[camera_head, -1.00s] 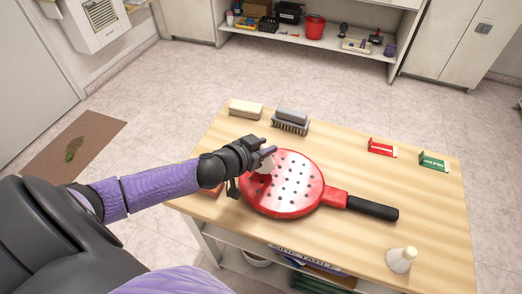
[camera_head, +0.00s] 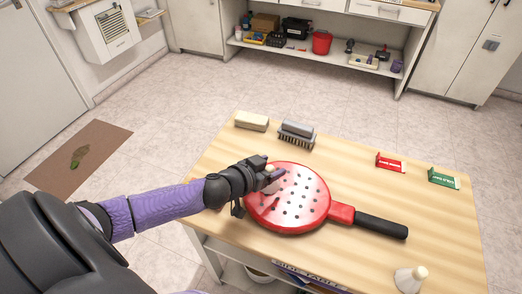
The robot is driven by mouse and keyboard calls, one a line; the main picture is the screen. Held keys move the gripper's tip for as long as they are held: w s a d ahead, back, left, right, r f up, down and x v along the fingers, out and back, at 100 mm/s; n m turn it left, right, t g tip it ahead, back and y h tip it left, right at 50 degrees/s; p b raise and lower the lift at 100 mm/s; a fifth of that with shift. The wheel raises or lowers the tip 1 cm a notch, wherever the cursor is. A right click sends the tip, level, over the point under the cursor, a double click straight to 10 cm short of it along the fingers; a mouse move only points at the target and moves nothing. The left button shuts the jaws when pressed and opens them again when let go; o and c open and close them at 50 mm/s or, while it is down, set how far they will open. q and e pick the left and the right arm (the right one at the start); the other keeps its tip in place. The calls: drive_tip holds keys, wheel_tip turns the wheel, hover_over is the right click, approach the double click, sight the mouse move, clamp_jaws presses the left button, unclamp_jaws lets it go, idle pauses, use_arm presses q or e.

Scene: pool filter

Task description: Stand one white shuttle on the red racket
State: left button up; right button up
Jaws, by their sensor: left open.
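The red racket (camera_head: 312,207) lies flat on the wooden table, its holed face up and its black handle (camera_head: 381,226) pointing right. My left gripper (camera_head: 270,174) is open over the far left part of the racket's face. My right gripper is not in view.
A grey brush (camera_head: 297,134) and a pale block (camera_head: 252,121) lie at the table's back left. The table between the brush and the red box is clear.

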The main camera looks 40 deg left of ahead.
use_arm(q)
drive_tip(key=p+v, duration=0.3)
drive_tip(key=v, duration=0.9)
idle(0.6)
